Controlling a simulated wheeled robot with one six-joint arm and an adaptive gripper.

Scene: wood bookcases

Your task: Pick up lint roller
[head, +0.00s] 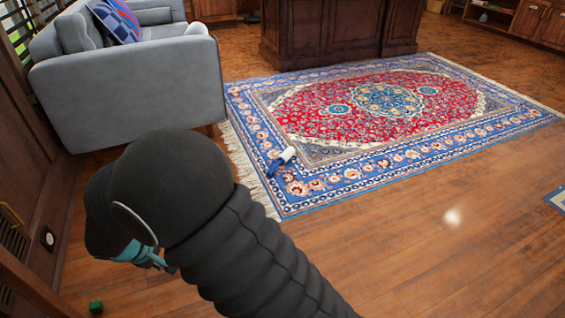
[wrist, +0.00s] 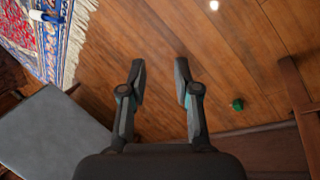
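The lint roller (head: 284,158), with a white roll and a blue handle, lies on the near left border of the patterned rug (head: 330,180) in the head view. In the wrist view a small white and blue item that looks like it (wrist: 36,15) shows at the top left corner, on the rug. My gripper (wrist: 160,64) is open, with nothing between its fingers, above the bare wood floor. In the head view my gripper (head: 150,258) shows only in part at the lower left, well apart from the roller, mostly hidden behind my arm.
A grey sofa (head: 140,90) stands left of the rug, with a blue cushion on it. A dark wood desk (head: 335,35) stands behind the rug. A small green object (head: 96,307) is on the floor near the left wall. The floor right of the rug is mostly clear.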

